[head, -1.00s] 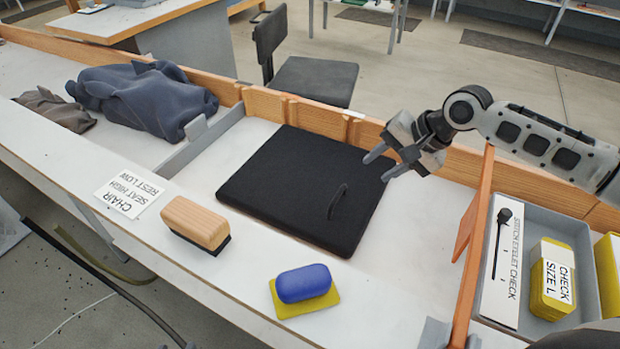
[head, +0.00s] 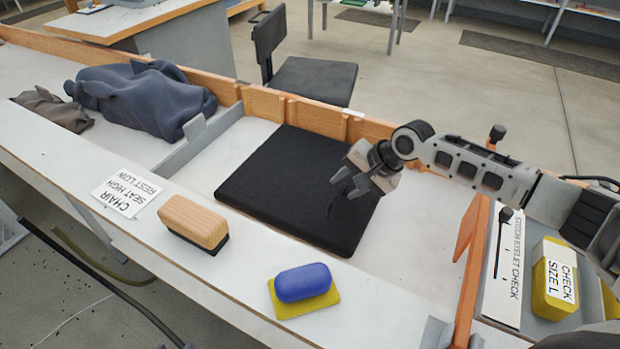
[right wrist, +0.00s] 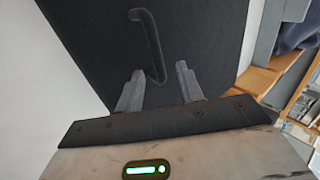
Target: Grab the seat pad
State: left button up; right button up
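The seat pad (head: 275,190) is a flat black square cushion lying on the white bench top. It has a black loop handle on its upper face, largely hidden by my gripper in the head view; the handle (right wrist: 148,42) shows clearly in the right wrist view. My right gripper (head: 345,185) is over the right part of the pad, close to the handle. In the right wrist view its two fingers (right wrist: 158,88) are apart, with the lower end of the handle between or just beyond them. I cannot tell whether they touch it. My left gripper is not in view.
A wooden brush (head: 195,222) and a blue block on a yellow pad (head: 303,284) lie along the front ledge. A grey divider (head: 200,140) and dark cloth (head: 145,98) are left. An orange partition (head: 472,260) and a tray with a yellow box (head: 553,280) are right.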

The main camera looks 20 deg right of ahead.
jog(key=shift+c, duration=0.3)
grip_shut()
jog(key=shift+r, duration=0.1)
dwell(1.0)
